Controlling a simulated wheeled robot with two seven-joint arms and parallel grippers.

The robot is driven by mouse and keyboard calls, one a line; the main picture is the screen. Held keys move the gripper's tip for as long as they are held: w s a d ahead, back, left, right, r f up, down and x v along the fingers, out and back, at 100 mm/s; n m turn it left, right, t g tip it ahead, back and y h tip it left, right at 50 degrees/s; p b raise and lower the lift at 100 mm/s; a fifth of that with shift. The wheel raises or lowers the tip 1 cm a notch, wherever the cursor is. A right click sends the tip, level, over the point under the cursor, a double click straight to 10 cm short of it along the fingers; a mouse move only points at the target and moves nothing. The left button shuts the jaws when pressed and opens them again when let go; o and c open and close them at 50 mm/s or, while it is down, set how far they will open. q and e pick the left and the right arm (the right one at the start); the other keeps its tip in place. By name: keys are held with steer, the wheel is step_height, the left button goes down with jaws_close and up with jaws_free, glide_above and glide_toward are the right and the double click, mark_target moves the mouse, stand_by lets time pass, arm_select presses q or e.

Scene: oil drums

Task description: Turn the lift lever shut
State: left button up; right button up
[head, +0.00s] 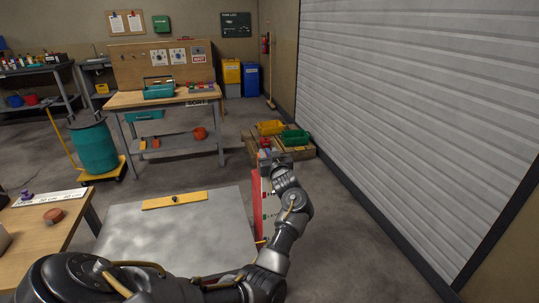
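A red upright panel (269,213) with small pale and dark marks stands at the right of a grey flat-topped platform. I cannot make out the lift lever for certain; a small red and blue part (265,148) shows at my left gripper's far end.
The grey platform top (170,235) carries a yellow bar (175,200) at its far edge. A wooden table (35,230) stands at left. A teal drum (93,147) stands on a yellow dolly. Yellow and green bins (294,137) sit on a pallet beyond the gripper. Floor is clear at right.

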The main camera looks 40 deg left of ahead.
arm_select(q)
jaws_close()
